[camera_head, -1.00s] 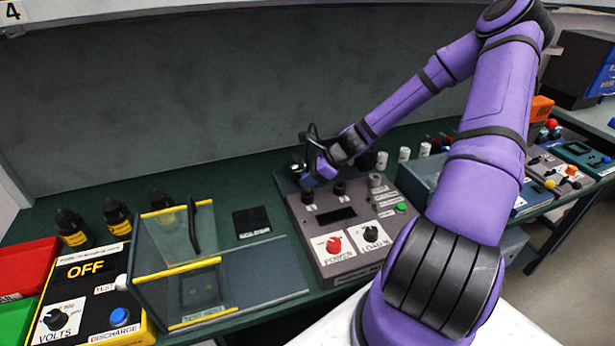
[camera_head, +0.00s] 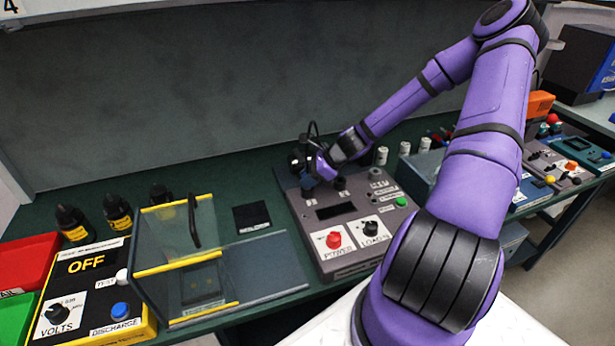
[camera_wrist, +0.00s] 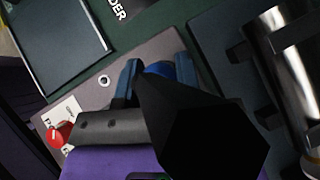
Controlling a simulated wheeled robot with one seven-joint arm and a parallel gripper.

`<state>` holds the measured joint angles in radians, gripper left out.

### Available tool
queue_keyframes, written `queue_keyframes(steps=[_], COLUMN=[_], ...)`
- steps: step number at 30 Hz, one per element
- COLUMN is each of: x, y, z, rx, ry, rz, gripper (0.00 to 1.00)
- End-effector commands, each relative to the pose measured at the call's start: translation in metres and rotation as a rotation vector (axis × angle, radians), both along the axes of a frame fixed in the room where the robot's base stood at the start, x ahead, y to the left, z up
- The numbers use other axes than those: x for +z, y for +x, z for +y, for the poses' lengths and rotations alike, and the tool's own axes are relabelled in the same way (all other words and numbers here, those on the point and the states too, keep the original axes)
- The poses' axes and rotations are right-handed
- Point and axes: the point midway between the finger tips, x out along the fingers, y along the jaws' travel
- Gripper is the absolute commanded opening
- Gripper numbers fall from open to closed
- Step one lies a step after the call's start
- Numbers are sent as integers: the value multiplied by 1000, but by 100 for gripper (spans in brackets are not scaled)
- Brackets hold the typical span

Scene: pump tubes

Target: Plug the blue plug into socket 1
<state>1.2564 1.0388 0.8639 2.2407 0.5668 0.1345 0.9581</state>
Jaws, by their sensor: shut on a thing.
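I cannot read which is socket 1. My gripper is shut on the blue plug (camera_wrist: 159,69), which shows between the fingers in the wrist view and is partly hidden by a black part. The plug's tip is hidden, so I cannot tell whether it touches a socket.
A metal cylinder (camera_wrist: 302,62) stands close beside the gripper in the wrist view. A hinged clear guard with yellow edges (camera_head: 180,238) and a yellow-black tester (camera_head: 88,295) stand to the left. White cylinders (camera_head: 404,149) stand to the right.

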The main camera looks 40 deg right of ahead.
Motion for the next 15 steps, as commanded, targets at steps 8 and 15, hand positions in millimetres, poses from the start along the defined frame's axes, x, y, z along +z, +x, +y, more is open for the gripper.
queue_keyframes(steps=[8,15], x=[-6,-8], y=[0,0], z=[0,0], rx=[-1,-1], ry=[0,-1], rz=[1,0], gripper=[9,62])
